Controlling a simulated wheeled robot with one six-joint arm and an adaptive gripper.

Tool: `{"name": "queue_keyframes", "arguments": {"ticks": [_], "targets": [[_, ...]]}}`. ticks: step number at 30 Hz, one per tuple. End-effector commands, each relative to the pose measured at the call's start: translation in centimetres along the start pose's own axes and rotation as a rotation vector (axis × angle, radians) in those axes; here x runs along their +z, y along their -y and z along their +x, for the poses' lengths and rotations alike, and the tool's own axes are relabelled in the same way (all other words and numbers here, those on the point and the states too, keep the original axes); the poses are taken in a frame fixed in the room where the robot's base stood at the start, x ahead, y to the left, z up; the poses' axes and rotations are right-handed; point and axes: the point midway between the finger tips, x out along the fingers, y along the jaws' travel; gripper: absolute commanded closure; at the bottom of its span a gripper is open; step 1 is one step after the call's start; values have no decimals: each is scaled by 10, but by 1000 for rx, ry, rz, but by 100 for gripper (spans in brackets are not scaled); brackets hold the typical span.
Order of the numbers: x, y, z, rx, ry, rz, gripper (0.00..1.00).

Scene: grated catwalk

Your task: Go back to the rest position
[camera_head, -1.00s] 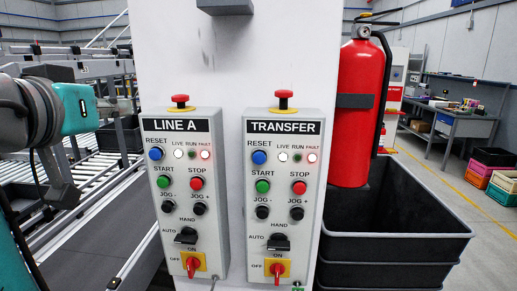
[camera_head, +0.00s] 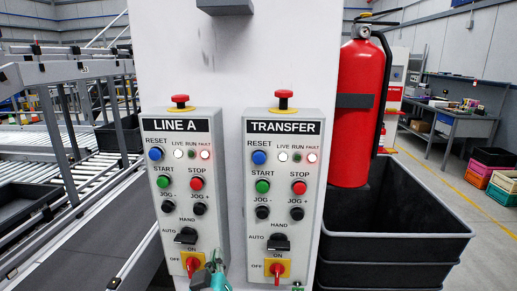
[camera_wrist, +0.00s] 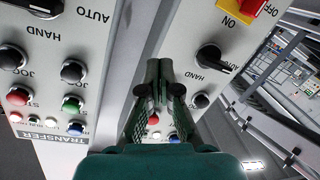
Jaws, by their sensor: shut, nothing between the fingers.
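In the wrist view my gripper (camera_wrist: 165,75) is shut and empty, its dark fingers together at the tips. It is in front of the gap between the two control boxes and holds nothing. The LINE A box (camera_head: 221,190) and the TRANSFER box (camera_head: 315,190) are side by side on a white panel. In the wrist view they appear upside down, with the TRANSFER box (camera_wrist: 35,95) at left. In the head view a small teal part of my arm shows at the bottom, over the lower edge of the LINE A box. I cannot tell whether it touches anything.
Each box has a red mushroom button on top, such as the left one (camera_head: 180,97), plus switches. A red fire extinguisher (camera_head: 363,145) is right of the panel, above stacked black bins (camera_head: 430,236). A roller conveyor (camera_head: 90,180) lies left; open floor lies far right.

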Motion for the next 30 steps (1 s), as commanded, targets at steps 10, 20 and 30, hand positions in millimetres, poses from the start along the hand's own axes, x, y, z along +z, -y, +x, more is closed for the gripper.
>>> {"name": "queue_keyframes", "arguments": {"ticks": [10,20,30], "targets": [[141,-15,-36,-74,24,-28,100],[244,-35,-104,-132,50,9,100],[317,-60,-198,-159,87,96,100]]}}
